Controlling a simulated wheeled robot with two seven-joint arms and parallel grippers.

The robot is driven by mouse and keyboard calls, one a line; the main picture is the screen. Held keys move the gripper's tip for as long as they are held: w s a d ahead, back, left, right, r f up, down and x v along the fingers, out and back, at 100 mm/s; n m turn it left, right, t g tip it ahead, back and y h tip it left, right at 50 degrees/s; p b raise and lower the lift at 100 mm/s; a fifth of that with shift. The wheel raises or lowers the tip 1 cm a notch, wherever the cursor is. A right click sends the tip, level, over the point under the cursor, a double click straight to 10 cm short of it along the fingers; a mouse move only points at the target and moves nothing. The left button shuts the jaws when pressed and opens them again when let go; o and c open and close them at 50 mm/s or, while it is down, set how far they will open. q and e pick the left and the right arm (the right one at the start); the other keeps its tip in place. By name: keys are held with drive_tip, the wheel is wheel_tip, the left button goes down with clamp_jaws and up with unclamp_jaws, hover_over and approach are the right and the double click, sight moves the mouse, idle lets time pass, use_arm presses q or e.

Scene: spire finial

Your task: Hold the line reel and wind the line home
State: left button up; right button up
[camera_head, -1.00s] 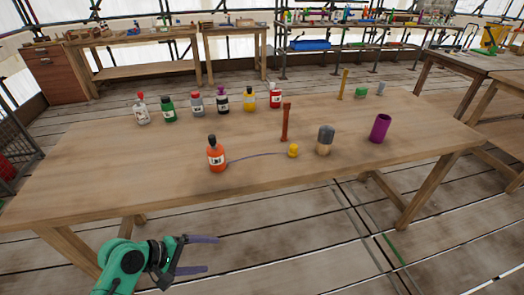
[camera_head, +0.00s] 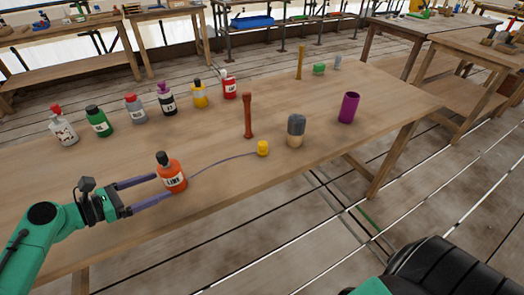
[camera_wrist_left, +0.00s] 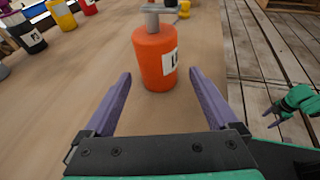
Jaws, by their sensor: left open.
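The line reel (camera_head: 172,176) is an orange bottle with a dark top and a white label reading LINE. It stands upright on the wooden table near its front edge. A thin line (camera_head: 222,160) runs from it across the table to a small yellow piece (camera_head: 262,148). My left gripper (camera_head: 163,187) is open at the reel, its purple fingers pointing at it. In the left wrist view the reel (camera_wrist_left: 155,65) stands ahead between the fingertips, with gaps at both sides. My right gripper (camera_wrist_left: 286,112) shows small at the right edge there; its opening is unclear.
Several bottles, including a green one (camera_head: 99,122) and a yellow one (camera_head: 199,95), stand in a row behind. A brown post (camera_head: 248,115), a grey-topped peg (camera_head: 296,131) and a purple cup (camera_head: 349,107) stand to the right. The table (camera_head: 225,205) is bare around the reel.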

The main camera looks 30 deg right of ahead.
sight(170, 180)
use_arm(q)
drive_tip(key=p+x, duration=0.1)
drive_tip(key=x, duration=0.3)
drive_tip(key=shift+w, duration=0.25)
drive_tip(key=shift+d+f, duration=0.1)
drive_tip(key=shift+d, duration=0.2)
drive_tip(key=shift+f, duration=0.1)
drive_tip(key=c, duration=0.8)
use_arm(e)
drive_tip(key=shift+w+r, duration=0.2)
drive_tip(key=shift+w, duration=0.35)
drive_tip(key=shift+w+r, duration=0.15)
drive_tip(key=shift+w, duration=0.4)
use_arm(q)
drive_tip(key=shift+c, duration=0.2)
